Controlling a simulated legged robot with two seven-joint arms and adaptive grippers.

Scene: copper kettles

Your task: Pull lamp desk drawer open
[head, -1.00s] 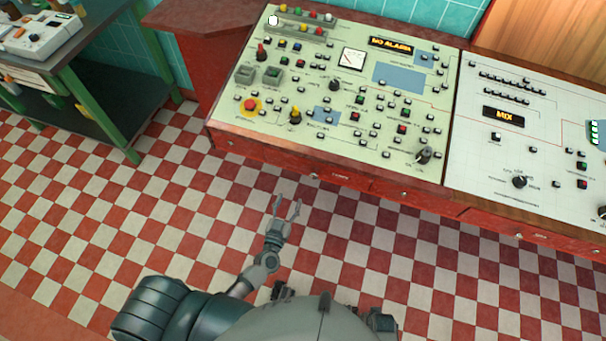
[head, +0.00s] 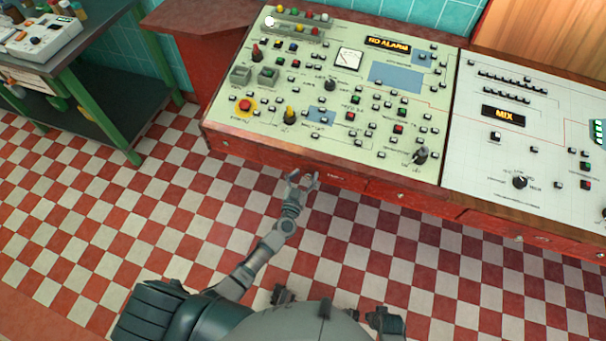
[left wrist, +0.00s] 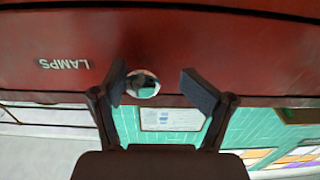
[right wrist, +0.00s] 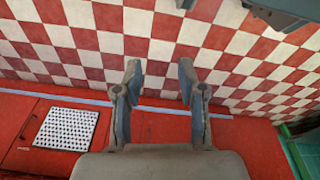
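The red lamp drawer front (left wrist: 200,45), marked LAMPS upside down, fills the top of the left wrist view. Its round shiny knob (left wrist: 146,92) shows between the fingers of my left gripper (left wrist: 158,88), closer to the left finger. The left gripper is open; I cannot tell whether a finger touches the knob. In the head view my left gripper (head: 303,181) is just in front of the red drawer row below the pale console panel (head: 300,75), and it hides the knob. My right gripper (right wrist: 160,72) is open and empty, with floor and a red surface behind it.
More red drawers with small knobs run to the right, such as one knob (head: 400,196). A green-framed bench (head: 95,90) stands at the left. The checkered floor (head: 110,210) is clear. A white dotted panel (right wrist: 66,129) shows in the right wrist view.

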